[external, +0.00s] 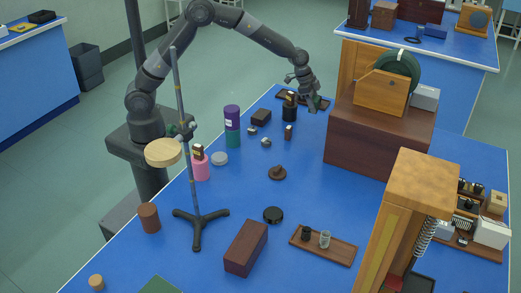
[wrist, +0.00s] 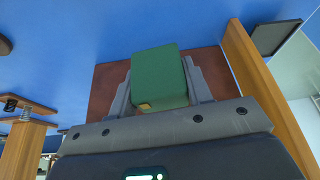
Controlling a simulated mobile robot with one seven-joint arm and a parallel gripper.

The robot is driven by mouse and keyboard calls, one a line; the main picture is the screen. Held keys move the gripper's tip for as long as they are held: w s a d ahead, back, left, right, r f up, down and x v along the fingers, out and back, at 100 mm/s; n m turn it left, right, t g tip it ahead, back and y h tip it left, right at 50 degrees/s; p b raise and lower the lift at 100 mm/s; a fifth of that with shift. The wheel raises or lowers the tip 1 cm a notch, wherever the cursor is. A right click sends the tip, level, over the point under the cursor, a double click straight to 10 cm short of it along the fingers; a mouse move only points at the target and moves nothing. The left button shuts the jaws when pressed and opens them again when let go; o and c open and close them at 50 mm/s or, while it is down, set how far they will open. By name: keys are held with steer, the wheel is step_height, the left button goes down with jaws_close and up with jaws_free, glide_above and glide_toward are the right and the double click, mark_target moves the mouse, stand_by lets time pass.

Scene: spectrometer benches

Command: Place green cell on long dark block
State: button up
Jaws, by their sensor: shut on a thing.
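The green cell (wrist: 160,76) is a green block with a small tan patch at its lower edge, held between the two grey fingers of my gripper (wrist: 157,84) in the wrist view. In the external view my gripper (external: 313,93) is raised near the far edge of the blue bench, left of the wooden instrument; I cannot make out the green cell there. A long dark reddish-brown block (external: 246,248) lies at the front middle of the bench, well away from my gripper. In the wrist view a brown surface (wrist: 103,88) shows beyond the cell; I cannot tell which thing it is.
A wooden instrument (external: 380,92) on a large brown base (external: 375,140) stands right of my gripper. A tall metal stand (external: 193,213), a purple and green cylinder (external: 232,125), a pink bottle (external: 201,170) and a brown tray (external: 340,252) are on the bench. Its middle has free patches.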

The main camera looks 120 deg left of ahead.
steer(key=s+d+r+n+y, duration=0.1)
steer(key=s+d+r+n, duration=0.1)
steer(key=s+d, duration=0.7)
steer(key=s+d+r+n, duration=0.15)
steer(key=s+d, duration=0.35)
steer(key=s, duration=0.7)
glide_above(265, 111)
steer(key=s, duration=0.1)
steer(key=f, duration=0.6)
steer(key=shift+s+d+f, duration=0.15)
steer(key=shift+s+d, duration=0.05)
steer(key=shift+d, duration=0.2)
steer(key=shift+f+m, duration=0.25)
steer(key=shift+f, duration=1.7)
steer(key=o, duration=1.1)
steer(key=shift+f, duration=0.15)
steer(key=shift+c, duration=0.2)
